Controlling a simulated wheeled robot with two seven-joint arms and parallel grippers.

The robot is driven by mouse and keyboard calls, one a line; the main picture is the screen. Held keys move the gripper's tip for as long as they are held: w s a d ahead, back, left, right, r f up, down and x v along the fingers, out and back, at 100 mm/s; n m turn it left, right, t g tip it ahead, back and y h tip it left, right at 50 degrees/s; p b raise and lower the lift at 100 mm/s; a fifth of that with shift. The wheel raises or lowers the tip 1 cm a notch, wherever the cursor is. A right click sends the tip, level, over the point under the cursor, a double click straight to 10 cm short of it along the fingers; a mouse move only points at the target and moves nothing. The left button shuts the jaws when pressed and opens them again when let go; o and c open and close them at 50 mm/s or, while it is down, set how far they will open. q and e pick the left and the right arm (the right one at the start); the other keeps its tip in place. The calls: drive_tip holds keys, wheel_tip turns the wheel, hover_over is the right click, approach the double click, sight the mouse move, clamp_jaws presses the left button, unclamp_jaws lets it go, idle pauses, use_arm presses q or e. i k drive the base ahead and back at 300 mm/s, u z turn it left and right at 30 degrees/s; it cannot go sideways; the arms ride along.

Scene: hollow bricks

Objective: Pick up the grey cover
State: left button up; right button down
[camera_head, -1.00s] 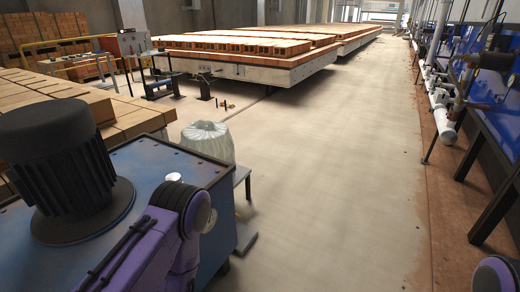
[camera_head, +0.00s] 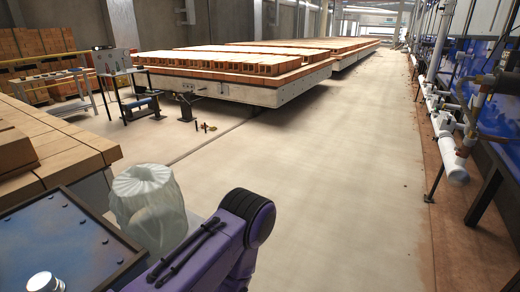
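A pale grey-white, wrinkled, translucent cover (camera_head: 146,208) stands beyond the far edge of the blue metal cabinet (camera_head: 68,245). It looks like a sheet or bag draped over something upright, and what is under it is hidden. I see no other object that clearly looks like a grey cover. One of my purple arm links shows at the bottom centre, just right of the cover in the picture. Neither gripper is in view, so whether they are open or shut does not show.
Stacked bricks (camera_head: 45,145) lie at the left. A long kiln car loaded with bricks (camera_head: 235,80) stands ahead, with a small metal stand (camera_head: 138,106) near it. Pipes (camera_head: 446,145) and blue machinery line the right. The pale floor (camera_head: 320,170) in the middle is clear.

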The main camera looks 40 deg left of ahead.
sight(147, 203)
drive_tip(key=u, duration=0.1)
drive_tip(key=i, duration=1.5)
drive_tip(key=u, duration=1.25)
drive_tip(key=i, duration=1)
drive_tip(key=u, duration=0.95)
